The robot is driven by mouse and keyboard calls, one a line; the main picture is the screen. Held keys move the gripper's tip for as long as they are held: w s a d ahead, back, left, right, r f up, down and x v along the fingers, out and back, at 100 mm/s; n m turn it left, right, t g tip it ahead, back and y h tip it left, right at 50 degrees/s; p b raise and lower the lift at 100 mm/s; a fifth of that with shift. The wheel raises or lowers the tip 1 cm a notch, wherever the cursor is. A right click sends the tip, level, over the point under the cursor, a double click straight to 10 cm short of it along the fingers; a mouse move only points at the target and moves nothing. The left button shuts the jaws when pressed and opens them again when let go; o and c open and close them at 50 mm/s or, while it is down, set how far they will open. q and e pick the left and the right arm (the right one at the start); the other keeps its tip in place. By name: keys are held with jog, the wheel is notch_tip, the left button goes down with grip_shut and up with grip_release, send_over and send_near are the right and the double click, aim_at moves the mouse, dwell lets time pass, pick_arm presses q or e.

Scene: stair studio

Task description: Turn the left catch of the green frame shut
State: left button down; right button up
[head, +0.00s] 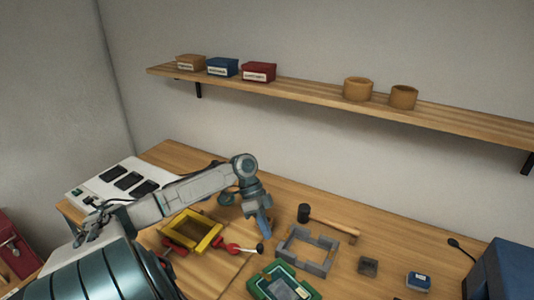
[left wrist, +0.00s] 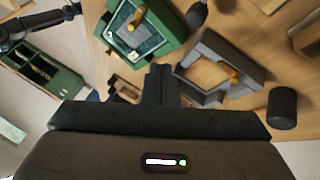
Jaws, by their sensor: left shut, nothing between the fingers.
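The green frame (head: 257,288) lies on the bench at the bottom middle of the head view, around a dark pane. It also shows at the top of the left wrist view (left wrist: 168,43), with a brass-coloured catch (left wrist: 138,18) on it; I cannot tell which side's catch this is or how far it is turned. My left gripper (head: 265,230) points down above the bench, behind the green frame and left of the grey frame. Its fingers (left wrist: 161,82) are together and empty, apart from the green frame. My right gripper is not in view.
A grey frame (head: 282,250) lies close right of the gripper, with a mallet (head: 305,213) behind it. A yellow frame (head: 180,240) and red-handled clamps (head: 235,248) lie to the left. A small dark tray (head: 369,266) and blue box (head: 419,281) stand right. A shelf (head: 310,93) runs above.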

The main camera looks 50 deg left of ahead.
pick_arm(q)
jog(key=shift+w+a+r+b, duration=0.15)
jog(key=shift+w+a+r, duration=0.15)
jog(key=shift+a+r, duration=0.2)
jog(key=shift+w+a+r+b, duration=0.15)
jog(key=shift+w+a+r, duration=0.1)
jog(key=shift+a+r, duration=0.25)
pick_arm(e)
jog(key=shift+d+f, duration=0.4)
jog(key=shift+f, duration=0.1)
pick_arm(q)
jog(key=shift+w, duration=0.1)
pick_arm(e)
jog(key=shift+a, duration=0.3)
